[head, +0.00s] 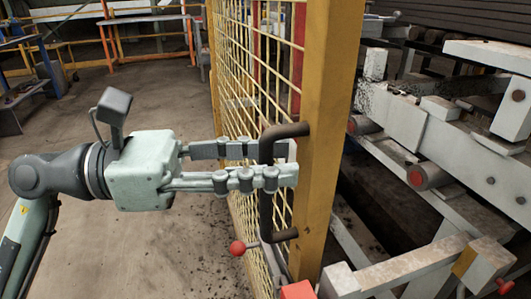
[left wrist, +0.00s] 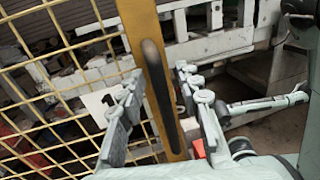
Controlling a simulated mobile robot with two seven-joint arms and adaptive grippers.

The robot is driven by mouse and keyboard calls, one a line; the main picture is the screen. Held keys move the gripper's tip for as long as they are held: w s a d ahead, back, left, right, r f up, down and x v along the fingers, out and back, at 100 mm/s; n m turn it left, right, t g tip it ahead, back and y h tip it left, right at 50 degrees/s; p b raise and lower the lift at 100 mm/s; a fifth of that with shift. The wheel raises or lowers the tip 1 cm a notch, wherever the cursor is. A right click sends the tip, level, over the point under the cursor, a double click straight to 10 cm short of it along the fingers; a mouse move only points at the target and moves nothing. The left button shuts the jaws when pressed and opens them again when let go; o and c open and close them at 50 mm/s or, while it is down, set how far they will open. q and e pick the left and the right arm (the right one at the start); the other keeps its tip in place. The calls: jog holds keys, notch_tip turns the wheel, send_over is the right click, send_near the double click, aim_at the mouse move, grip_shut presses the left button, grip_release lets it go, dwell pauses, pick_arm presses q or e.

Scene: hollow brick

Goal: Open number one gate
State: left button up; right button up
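The gate is a yellow mesh panel (head: 235,90) with a thick yellow post (head: 328,120) at its near edge. A white plate with a 1 (left wrist: 100,105) hangs on the mesh in the left wrist view. A dark bar handle (head: 266,215) is fixed to the post; it also shows in the left wrist view (left wrist: 160,95). My left gripper (head: 290,162) is open, with its fingers on either side of the handle. In the left wrist view the handle stands between the fingertips (left wrist: 158,78), with gaps showing.
A red ball knob (head: 237,248) on a lever sits low by the gate. White steel beams and rollers (head: 425,177) of a machine stand right of the post. Bare concrete floor (head: 150,245) lies left of the gate. Blue and orange frames stand far back.

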pick_arm(q)
grip_shut()
jog(key=shift+a, duration=0.1)
dwell(0.5)
